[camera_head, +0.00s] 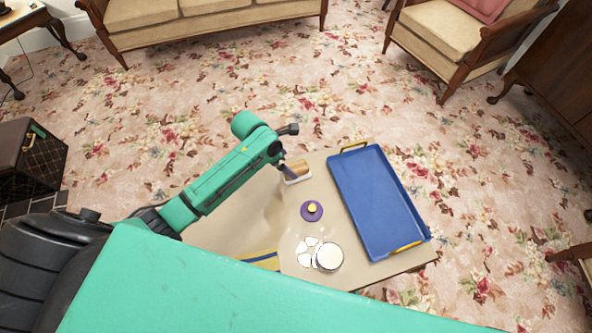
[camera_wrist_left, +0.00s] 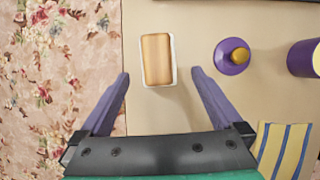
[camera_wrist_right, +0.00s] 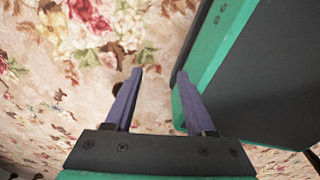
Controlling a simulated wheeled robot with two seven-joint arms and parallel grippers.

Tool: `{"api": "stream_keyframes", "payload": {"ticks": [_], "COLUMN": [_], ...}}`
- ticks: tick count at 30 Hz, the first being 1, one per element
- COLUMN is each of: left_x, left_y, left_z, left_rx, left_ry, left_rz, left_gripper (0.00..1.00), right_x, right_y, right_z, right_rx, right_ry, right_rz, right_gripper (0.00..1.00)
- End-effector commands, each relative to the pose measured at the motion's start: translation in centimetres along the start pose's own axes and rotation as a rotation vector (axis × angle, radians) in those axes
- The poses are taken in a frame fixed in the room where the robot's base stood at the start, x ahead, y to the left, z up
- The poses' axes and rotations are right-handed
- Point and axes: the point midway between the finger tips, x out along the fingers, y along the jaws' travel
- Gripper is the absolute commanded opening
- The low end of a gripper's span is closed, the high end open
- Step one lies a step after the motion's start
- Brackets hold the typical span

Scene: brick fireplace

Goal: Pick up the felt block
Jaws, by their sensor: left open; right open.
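The felt block is a tan block on a white base (camera_head: 299,177), lying near the far edge of the beige table. In the left wrist view the felt block (camera_wrist_left: 157,58) lies just beyond and between my left fingertips, its long side pointing away from the wrist. My left gripper (camera_wrist_left: 160,74) is open and empty, and no contact with the block shows. In the head view the left gripper (camera_head: 287,165) hangs over the block and partly hides it. My right gripper (camera_wrist_right: 158,73) is open and empty, over the flowered carpet in the right wrist view.
A blue tray (camera_head: 372,200) with yellow handles fills the table's right side. A purple disc with a yellow knob (camera_head: 312,210), a white-topped round container (camera_head: 329,257), white discs (camera_head: 306,247) and a striped cloth (camera_head: 262,260) lie nearer. Bare tabletop (camera_wrist_left: 190,110) surrounds the block's near end.

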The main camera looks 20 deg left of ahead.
Motion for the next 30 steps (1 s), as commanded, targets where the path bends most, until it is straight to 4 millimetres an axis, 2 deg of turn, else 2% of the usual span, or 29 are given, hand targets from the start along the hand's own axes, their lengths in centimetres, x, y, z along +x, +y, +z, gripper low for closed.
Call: {"api": "stream_keyframes", "payload": {"ticks": [1, 5, 9, 12, 19, 20, 21, 25, 26, 30], "left_x": [1.2, 2.7, 5.6, 7.0, 7.1, 7.1, 7.1, 7.1, 7.1, 7.1], "left_y": [0.1, 0.1, 0.2, 0.2, 0.1, 0.1, 0.1, 0.1, 0.1, 0.1], "left_z": [-0.1, 0.0, 0.0, 0.1, 0.1, 0.1, 0.1, 0.1, 0.1, 0.1], "left_rx": [0.0, 0.0, 0.002, 0.001, 0.001, 0.001, 0.001, 0.001, 0.001, 0.001], "left_ry": [0.0, 0.0, 0.002, 0.001, 0.0, 0.001, 0.001, 0.001, 0.0, 0.001], "left_rz": [0.001, 0.002, 0.003, 0.004, 0.003, 0.003, 0.003, 0.003, 0.003, 0.003], "left_gripper": [1.0, 1.0, 1.0, 1.0, 1.0, 0.92, 0.77, 0.27, 0.24, 0.24], "right_x": [0.7, 1.1, 2.4, 2.8, 2.7, 2.7, 2.7, 2.7, 2.7, 2.7], "right_y": [0.1, 0.5, 0.8, 0.8, 0.8, 0.8, 0.7, 0.6, 0.6, 0.4], "right_z": [0.2, -0.5, -2.2, -2.3, -2.0, -1.9, -1.8, -1.5, -1.5, -1.5], "right_rx": [-0.001, -0.003, -0.004, -0.004, -0.004, -0.004, -0.004, -0.003, -0.003, -0.001], "right_ry": [-0.003, 0.009, 0.04, 0.042, 0.037, 0.035, 0.034, 0.029, 0.028, 0.028], "right_rz": [0.001, 0.007, 0.011, 0.011, 0.011, 0.011, 0.01, 0.008, 0.008, 0.006], "right_gripper": [0.55, 0.55, 0.55, 0.55, 0.55, 0.55, 0.55, 0.55, 0.55, 0.55]}}
